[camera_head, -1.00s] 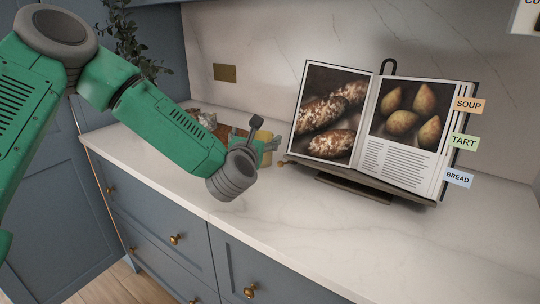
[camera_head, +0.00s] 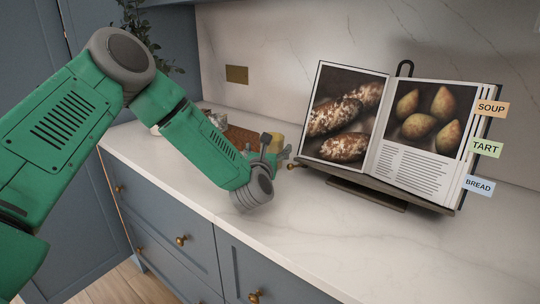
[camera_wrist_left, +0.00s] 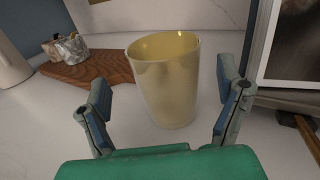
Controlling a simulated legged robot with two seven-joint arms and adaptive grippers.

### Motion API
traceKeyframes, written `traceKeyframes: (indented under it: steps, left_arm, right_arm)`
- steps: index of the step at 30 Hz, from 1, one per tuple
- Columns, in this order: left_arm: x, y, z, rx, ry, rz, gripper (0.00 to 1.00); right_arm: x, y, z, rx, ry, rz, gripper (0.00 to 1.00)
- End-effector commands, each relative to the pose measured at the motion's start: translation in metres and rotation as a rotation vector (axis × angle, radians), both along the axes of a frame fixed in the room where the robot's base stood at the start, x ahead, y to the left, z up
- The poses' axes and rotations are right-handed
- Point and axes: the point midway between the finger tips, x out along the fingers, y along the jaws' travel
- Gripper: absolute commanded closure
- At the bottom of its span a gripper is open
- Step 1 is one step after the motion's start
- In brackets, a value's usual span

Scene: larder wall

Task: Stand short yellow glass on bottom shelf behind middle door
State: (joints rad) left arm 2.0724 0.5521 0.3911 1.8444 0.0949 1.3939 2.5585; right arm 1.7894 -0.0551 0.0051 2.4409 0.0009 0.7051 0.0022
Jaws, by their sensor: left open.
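A short yellow glass (camera_wrist_left: 165,85) stands upright on the pale worktop, in the middle of the left wrist view. In the head view only a yellow patch of the glass (camera_head: 276,142) shows behind my left gripper (camera_head: 279,154). In the left wrist view my left gripper (camera_wrist_left: 164,88) is open, with one finger on each side of the glass and gaps between them and its wall. The bottom shelf and the middle door cannot be made out. My right gripper is not in view.
An open cookbook (camera_head: 425,130) with side tabs leans on a stand (camera_head: 366,193) right of the glass. A wooden board (camera_wrist_left: 95,72) with small items (camera_wrist_left: 66,47) lies behind and left. The marble worktop (camera_head: 300,235) is clear in front, above blue drawers (camera_head: 180,243).

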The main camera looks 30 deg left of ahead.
Motion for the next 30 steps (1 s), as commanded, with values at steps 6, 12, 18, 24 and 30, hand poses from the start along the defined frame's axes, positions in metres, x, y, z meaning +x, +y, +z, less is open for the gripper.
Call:
traceKeyframes:
  steps: [6,12,18,24,30]
  left_arm:
    - [0.028,0.011,0.001,0.001,-0.001,-0.001,0.14]
    - [0.031,0.015,-0.001,-0.002,0.0,-0.001,0.14]
    - [0.031,0.015,-0.001,-0.002,0.0,-0.001,0.52]
    - [0.031,0.015,0.0,-0.001,0.0,0.0,0.77]
    - [0.031,0.014,0.004,-0.002,-0.001,-0.001,0.77]
  right_arm:
    - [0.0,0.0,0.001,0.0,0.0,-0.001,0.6]
    - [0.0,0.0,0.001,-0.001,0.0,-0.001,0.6]
    - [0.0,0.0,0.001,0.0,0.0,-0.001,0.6]
    - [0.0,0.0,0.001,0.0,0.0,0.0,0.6]
    - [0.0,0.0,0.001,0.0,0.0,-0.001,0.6]
